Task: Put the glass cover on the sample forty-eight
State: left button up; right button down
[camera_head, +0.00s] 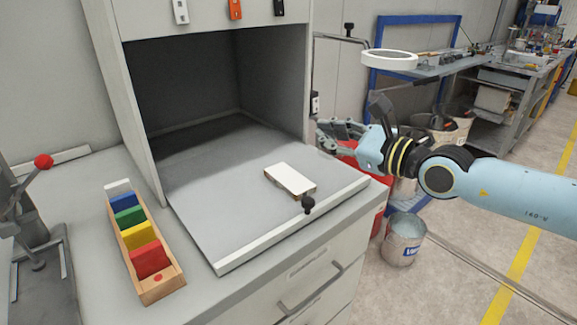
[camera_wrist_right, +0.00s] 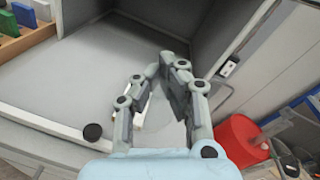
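A small white-topped block with light brown sides (camera_head: 289,179) lies flat on the grey floor of the open booth, near its front edge; I cannot tell whether it is sample forty-eight. Part of its pale surface shows between the fingers in the right wrist view. I cannot make out a clear glass cover. My right gripper (camera_head: 325,136) is to the right of the booth's front, apart from the block. My left gripper is not in view.
A wooden rack (camera_head: 160,288) with several coloured plates stands left of the booth (camera_head: 216,267). A black knob (camera_head: 308,203) is at the booth's front edge. A white ring (camera_head: 389,59) hangs behind my right arm. A metal bucket (camera_head: 403,240) and a red bin (camera_wrist_right: 240,141) stand right of the bench.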

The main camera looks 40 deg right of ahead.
jog(key=w+f+b, duration=0.1)
jog(key=w+b, duration=0.1)
jog(key=b, duration=0.1)
jog(key=w+a+f+b, duration=0.1)
jog(key=w+f+b, duration=0.1)
jog(key=b, duration=0.1)
jog(key=w+f+b, duration=0.2)
jog(key=w+b, duration=0.1)
jog(key=shift+a+f, duration=0.15)
jog(key=shift+f, duration=0.05)
jog(key=b, duration=0.3)
send_over(286, 175)
jog(key=shift+f, duration=0.95)
notch_tip(286, 175, down, 4)
jog(key=shift+f+b, duration=0.1)
jog(key=shift+b, duration=1.05)
jog(key=shift+r, duration=0.25)
jog(key=shift+f, duration=0.2)
jog(key=c, duration=1.5)
grip_release()
jog(key=shift+r, duration=0.15)
